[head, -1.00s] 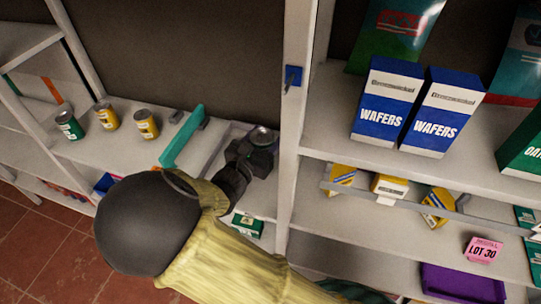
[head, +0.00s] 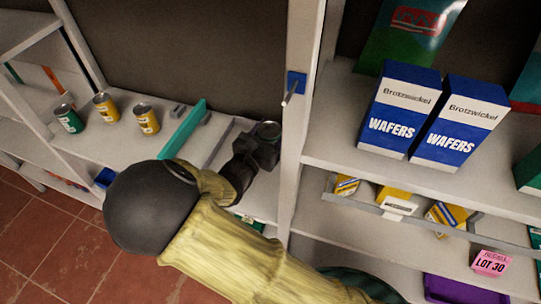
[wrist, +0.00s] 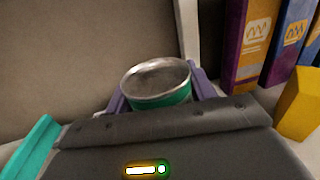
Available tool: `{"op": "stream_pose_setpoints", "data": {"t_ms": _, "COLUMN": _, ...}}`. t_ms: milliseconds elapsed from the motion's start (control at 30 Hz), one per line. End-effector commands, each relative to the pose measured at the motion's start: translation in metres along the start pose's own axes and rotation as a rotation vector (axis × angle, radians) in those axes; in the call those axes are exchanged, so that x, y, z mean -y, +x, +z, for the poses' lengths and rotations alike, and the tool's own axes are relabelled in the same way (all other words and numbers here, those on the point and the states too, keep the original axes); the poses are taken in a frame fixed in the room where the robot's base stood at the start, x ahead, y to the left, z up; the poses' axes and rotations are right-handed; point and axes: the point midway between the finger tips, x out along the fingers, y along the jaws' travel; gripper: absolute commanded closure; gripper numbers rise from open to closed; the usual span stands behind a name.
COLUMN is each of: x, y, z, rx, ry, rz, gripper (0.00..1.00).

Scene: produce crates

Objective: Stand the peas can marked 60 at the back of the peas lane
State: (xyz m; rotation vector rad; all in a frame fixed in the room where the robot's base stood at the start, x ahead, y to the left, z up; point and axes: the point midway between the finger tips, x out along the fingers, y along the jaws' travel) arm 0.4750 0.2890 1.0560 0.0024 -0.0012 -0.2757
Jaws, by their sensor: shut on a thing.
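My gripper (head: 262,150) is shut on a can (head: 268,130) with a silver top, at the back right of the left shelf. In the wrist view the can (wrist: 158,85) shows a silver rim and a green band. The gripper body hides its lower part, and no number or label can be read. I cannot tell whether the can touches the shelf. Another green can (head: 68,118) stands at the far left of the shelf.
Two yellow cans (head: 146,119) stand left of a teal divider (head: 185,128). A white upright post (head: 300,130) is close right of my gripper. Beyond it are wafers boxes (head: 398,110) and a pink lot tag (head: 490,263). A yellow object (wrist: 298,105) is at right in the wrist view.

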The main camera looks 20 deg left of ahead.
Motion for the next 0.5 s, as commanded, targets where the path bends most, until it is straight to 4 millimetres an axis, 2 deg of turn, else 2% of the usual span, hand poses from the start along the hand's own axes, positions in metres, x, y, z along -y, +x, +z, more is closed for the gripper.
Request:
{"op": "stream_pose_setpoints", "data": {"t_ms": 100, "x": 0.0, "y": 0.0, "z": -0.02, "rx": 0.002, "ry": -0.005, "rz": 0.0, "gripper": 0.81}}
{"op": "stream_pose_setpoints", "data": {"t_ms": 200, "x": 0.0, "y": 0.0, "z": -0.03, "rx": 0.002, "ry": -0.001, "rz": 0.0, "gripper": 0.81}}
{"op": "stream_pose_setpoints", "data": {"t_ms": 500, "x": 0.0, "y": 0.0, "z": -0.033, "rx": 0.002, "ry": 0.001, "rz": 0.0, "gripper": 0.81}}
